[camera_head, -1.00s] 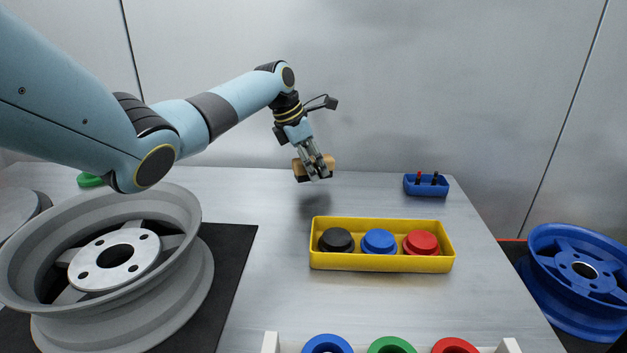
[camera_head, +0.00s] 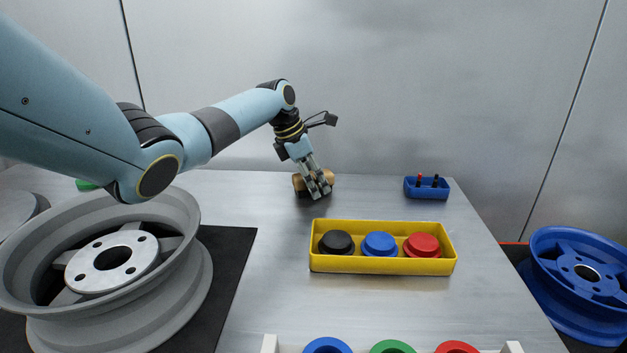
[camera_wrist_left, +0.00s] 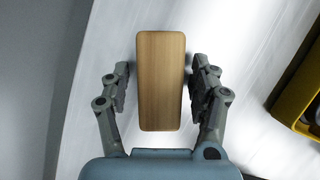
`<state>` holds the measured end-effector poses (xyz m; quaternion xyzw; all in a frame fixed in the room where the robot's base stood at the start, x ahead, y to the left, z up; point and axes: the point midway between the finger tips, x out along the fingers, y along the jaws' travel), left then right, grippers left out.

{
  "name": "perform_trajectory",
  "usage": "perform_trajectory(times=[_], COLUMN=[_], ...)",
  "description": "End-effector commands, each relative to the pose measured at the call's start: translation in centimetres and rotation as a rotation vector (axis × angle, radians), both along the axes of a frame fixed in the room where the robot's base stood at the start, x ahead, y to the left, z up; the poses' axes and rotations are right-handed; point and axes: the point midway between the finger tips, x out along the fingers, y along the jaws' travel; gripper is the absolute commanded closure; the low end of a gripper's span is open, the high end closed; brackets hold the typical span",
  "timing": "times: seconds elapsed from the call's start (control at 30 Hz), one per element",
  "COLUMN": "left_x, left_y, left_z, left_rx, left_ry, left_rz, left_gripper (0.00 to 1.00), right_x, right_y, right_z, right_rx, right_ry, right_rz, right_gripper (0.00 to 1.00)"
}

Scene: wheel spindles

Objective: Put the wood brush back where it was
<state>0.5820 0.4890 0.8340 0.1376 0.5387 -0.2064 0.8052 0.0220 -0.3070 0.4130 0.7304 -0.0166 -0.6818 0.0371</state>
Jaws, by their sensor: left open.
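The wood brush (camera_head: 299,184) is a light brown block at the back of the table, left of and behind the yellow tray. It appears to rest on the table top. In the left wrist view the brush (camera_wrist_left: 160,80) lies lengthwise between the two fingers, with a gap on each side. My left gripper (camera_head: 318,190) is open around the brush and partly hides it in the head view; its fingers also show in the left wrist view (camera_wrist_left: 160,92). The brush's underside is hidden. My right gripper is not in view.
A yellow tray (camera_head: 382,264) holds black, blue and red caps. A small blue holder (camera_head: 426,190) stands at the back right. A grey wheel (camera_head: 110,300) lies on a black mat at left, and a blue wheel (camera_head: 580,290) is at right. The table between is clear.

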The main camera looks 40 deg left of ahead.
Motion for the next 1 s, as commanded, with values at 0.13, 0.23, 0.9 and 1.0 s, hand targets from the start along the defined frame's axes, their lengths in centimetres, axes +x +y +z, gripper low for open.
perform_trajectory(times=[0.13, 0.23, 0.9, 1.0], left_x=[-0.5, -1.1, -4.0, -4.0], left_y=[0.4, 0.8, 2.2, 2.2], left_z=[1.6, 3.7, 11.2, 11.2], left_rx=[0.004, 0.006, 0.000, 0.000], left_ry=[-0.002, -0.003, 0.000, 0.000], left_rz=[0.001, 0.000, 0.000, 0.000], left_gripper=[0.38, 0.38, 0.38, 0.38], right_x=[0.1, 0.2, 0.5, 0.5], right_y=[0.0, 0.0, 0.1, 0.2], right_z=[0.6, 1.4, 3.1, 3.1], right_rx=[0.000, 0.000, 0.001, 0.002], right_ry=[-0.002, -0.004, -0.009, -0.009], right_rz=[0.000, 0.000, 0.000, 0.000], right_gripper=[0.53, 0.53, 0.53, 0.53])
